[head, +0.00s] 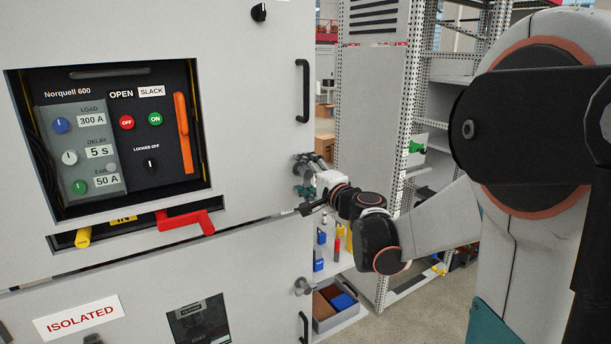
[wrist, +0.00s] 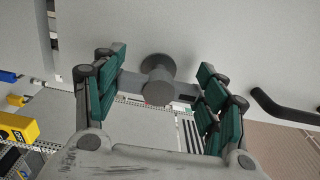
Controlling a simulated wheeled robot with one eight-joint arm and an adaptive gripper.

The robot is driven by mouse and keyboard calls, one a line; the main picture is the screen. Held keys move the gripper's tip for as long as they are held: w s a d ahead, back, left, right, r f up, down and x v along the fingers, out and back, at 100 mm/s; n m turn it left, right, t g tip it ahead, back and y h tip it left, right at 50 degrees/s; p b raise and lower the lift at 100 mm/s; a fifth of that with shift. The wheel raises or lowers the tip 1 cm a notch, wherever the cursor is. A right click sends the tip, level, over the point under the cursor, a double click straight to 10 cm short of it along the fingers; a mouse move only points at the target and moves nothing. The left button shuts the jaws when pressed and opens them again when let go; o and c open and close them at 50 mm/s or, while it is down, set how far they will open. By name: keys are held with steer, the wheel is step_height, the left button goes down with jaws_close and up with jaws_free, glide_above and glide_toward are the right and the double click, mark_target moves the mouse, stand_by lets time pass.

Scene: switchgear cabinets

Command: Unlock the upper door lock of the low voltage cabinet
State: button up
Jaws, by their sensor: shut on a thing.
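The upper door lock (wrist: 158,78) is a grey round knob with a flat crossbar, standing out from the pale cabinet door. In the wrist view my gripper (wrist: 161,88) has its teal-padded fingers on either side of the lock, shut on the ends of the crossbar. In the head view my gripper (head: 305,178) is at the right edge of the cabinet (head: 255,130) and largely hides this lock. A second, lower lock (head: 303,286) of similar grey shape is further down the same edge, clear of my gripper.
A black door handle (head: 302,90) is above the gripper; another (head: 304,327) is near the lower lock. A red lever (head: 185,220) sticks out below the breaker panel (head: 120,135). An ISOLATED sign (head: 79,318) is lower left. Shelving with bins (head: 338,305) stands right, behind my arm.

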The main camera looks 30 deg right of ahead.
stand_by(0.3)
steer(key=o, duration=1.1)
steer(key=shift+s, duration=0.1)
steer(key=s, duration=0.7)
steer(key=shift+s+d, duration=0.1)
steer(key=shift+s, duration=0.05)
